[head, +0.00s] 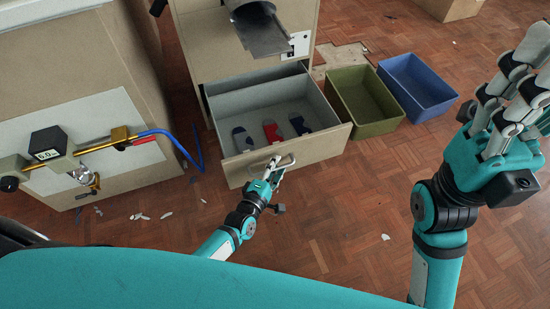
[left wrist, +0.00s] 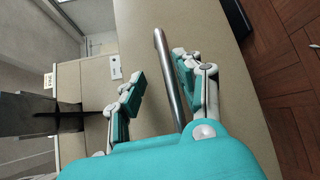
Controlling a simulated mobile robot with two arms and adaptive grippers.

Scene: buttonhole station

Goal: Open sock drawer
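The drawer (head: 330,146) is pulled out of the beige cabinet (head: 190,40). Several socks lie in it, among them a red one (head: 272,131) and a grey and dark blue one (head: 242,139). A metal bar handle (head: 285,162) is on its front; the bar also shows in the left wrist view (left wrist: 172,80). My left gripper (head: 274,168) is at the handle. In the left wrist view its fingers (left wrist: 160,85) stand apart with the bar between them, closer to the right finger. My right gripper (head: 520,90) is raised at the right, empty, its fingers apart.
A green bin (head: 362,122) and a blue bin (head: 418,105) stand right of the drawer. A metal chute (head: 262,35) juts out above it. A bench (head: 130,95) with a gauge and blue hose stands at the left. The floor in front has scattered scraps and is mostly clear.

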